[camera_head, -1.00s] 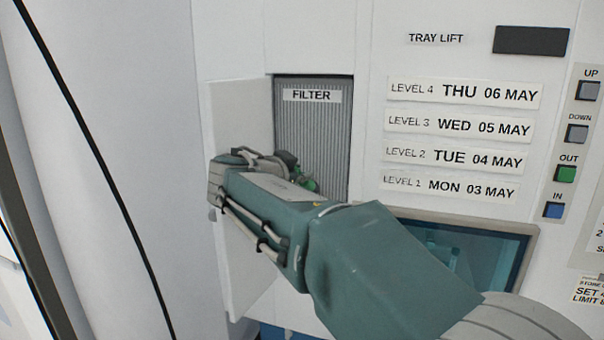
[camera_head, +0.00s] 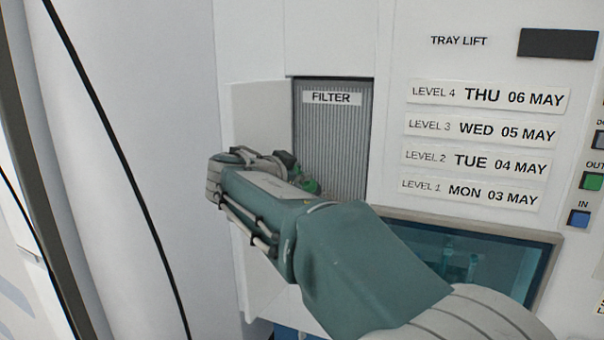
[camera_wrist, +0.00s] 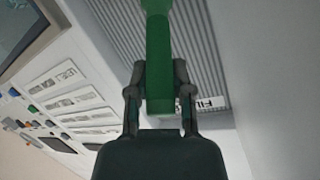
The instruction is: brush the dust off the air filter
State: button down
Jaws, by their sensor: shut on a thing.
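The air filter (camera_head: 333,130) is a grey ribbed panel in a recess of the white wall, with a FILTER label across its top. It also fills the upper middle of the wrist view (camera_wrist: 220,50). My gripper (camera_wrist: 160,88) is shut on a green handle (camera_wrist: 158,60), which I take to be the brush. The handle reaches up out of the wrist picture, so its bristles are hidden. In the head view my arm covers the lower left of the filter, and only a bit of green (camera_head: 308,185) shows by my gripper. I cannot tell whether the brush touches the filter.
An open white door (camera_head: 262,140) stands at the left of the recess. To the right are a tray lift panel with several level labels (camera_head: 485,130), coloured buttons (camera_head: 591,181) and a blue-tinted window (camera_head: 480,255). A black cable (camera_head: 120,170) hangs at the left.

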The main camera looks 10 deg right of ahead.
jog(key=shift+s+d, duration=0.1)
jog(key=shift+d, duration=0.1)
jog(key=shift+s+d+r, duration=0.1)
jog(key=shift+s+d, duration=0.4)
jog(key=shift+d, duration=0.25)
jog(key=shift+s+d, duration=0.45)
jog(key=shift+d, duration=0.25)
jog(key=shift+w+a, duration=0.55)
jog(key=shift+a, duration=0.25)
jog(key=shift+w+a, duration=0.5)
jog(key=shift+a, duration=0.3)
jog(key=shift+d, duration=0.1)
jog(key=s+d, duration=0.2)
jog(key=d, duration=0.1)
jog(key=shift+r, duration=0.1)
